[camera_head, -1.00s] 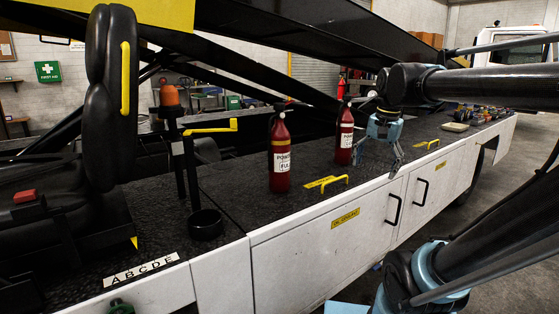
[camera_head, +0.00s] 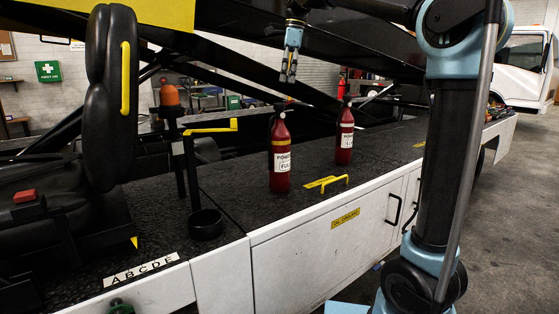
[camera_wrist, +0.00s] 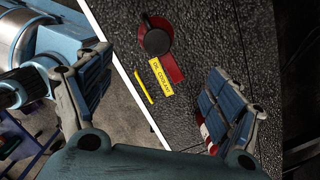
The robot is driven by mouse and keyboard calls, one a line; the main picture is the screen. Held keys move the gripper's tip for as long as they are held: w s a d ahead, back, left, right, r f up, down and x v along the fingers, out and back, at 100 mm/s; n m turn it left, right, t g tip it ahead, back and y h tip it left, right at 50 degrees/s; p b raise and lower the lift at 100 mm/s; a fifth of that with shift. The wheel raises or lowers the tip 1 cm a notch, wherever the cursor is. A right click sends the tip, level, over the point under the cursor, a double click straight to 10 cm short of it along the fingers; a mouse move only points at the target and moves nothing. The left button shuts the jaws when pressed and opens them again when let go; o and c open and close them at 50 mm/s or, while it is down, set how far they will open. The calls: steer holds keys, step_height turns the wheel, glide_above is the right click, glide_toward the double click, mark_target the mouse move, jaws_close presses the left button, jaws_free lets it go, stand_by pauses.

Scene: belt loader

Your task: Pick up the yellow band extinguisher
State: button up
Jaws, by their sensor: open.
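The yellow band extinguisher (camera_head: 281,160) stands upright on the black deck, red with a yellow band below its neck and a white label. In the wrist view, what looks like the same extinguisher (camera_wrist: 156,38) shows from above, ahead of the fingers, its band not visible. A second red extinguisher (camera_head: 345,138) stands to its right. A red and white part at my right finger in the wrist view is probably that one, mostly hidden. My gripper (camera_head: 288,77) is open, empty and pointing down, raised above the extinguishers. It also spans the wrist view (camera_wrist: 150,105).
A yellow handle (camera_head: 335,185) and an oil coolant plate (camera_head: 320,182) lie between the extinguishers and the deck's front edge. A dark sloping boom (camera_head: 250,79) runs behind.

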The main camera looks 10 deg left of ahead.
steer(key=shift+a+f, duration=0.1)
steer(key=shift+a, duration=0.45)
glide_above(278, 126)
steer(key=w, duration=0.3)
step_height(278, 126, down, 11)
steer(key=shift+s+f, duration=0.1)
steer(key=shift+s, duration=0.05)
steer(key=shift+s+a+f, duration=0.15)
steer(key=shift+s+f, duration=0.05)
steer(key=shift+f, duration=1.15)
steer(key=shift+s+a+f, duration=0.1)
steer(key=shift+s+f, duration=0.05)
steer(key=shift+f, duration=1.2)
jaws_close()
